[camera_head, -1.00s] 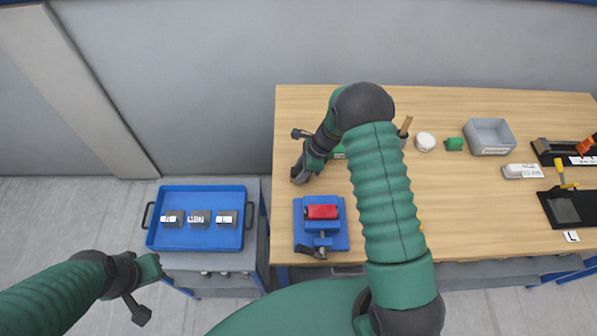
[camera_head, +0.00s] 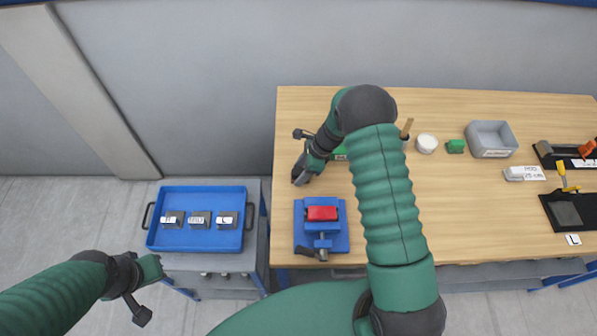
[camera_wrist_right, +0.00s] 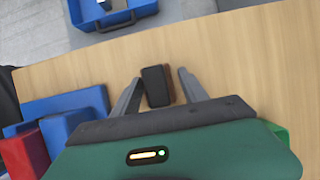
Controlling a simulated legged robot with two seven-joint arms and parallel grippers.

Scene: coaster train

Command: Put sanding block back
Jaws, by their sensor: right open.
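A small dark block with a brown side, which looks like the sanding block (camera_wrist_right: 158,86), lies on the wooden table in the right wrist view. My right gripper (camera_wrist_right: 160,77) is open, with one finger on each side of the block and narrow gaps visible. In the head view my right gripper (camera_head: 301,176) is low over the table's left part, and I cannot make out the block there. My left gripper (camera_head: 140,287) is off the table at lower left; its jaw state is unclear.
A blue vise (camera_head: 338,237) with a red piece (camera_head: 322,213) stands near the right gripper. A blue tray (camera_head: 201,242) with labelled blocks is on a cart at left.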

